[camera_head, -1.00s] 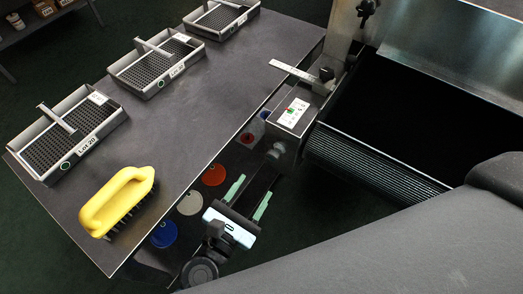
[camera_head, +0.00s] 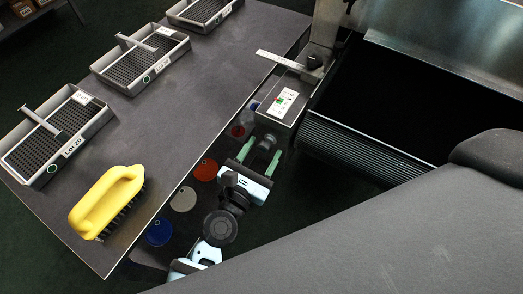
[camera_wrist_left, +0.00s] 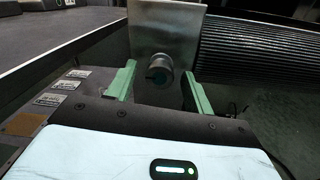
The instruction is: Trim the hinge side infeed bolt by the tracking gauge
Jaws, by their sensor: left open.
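The infeed bolt (camera_wrist_left: 158,72) is a dark round knob with a stepped head on a metal plate below the gauge; it also shows in the head view (camera_head: 267,143). The tracking gauge (camera_head: 285,102) is a white panel with red and green marks on the box at the belt's corner. My left gripper (camera_head: 260,157) is open, its green fingers at either side of the bolt; in the left wrist view the fingers (camera_wrist_left: 160,85) stand apart with the bolt between them. I cannot tell whether they touch it. My right gripper is not in view.
A dark table (camera_head: 200,108) holds several wire-mesh trays (camera_head: 140,62) and a yellow brush (camera_head: 104,203). Coloured discs (camera_head: 183,199) lie below the table's edge. The ribbed belt roller (camera_head: 362,150) is right of the gauge box. A metal ruler strip (camera_head: 282,60) juts over the table's corner.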

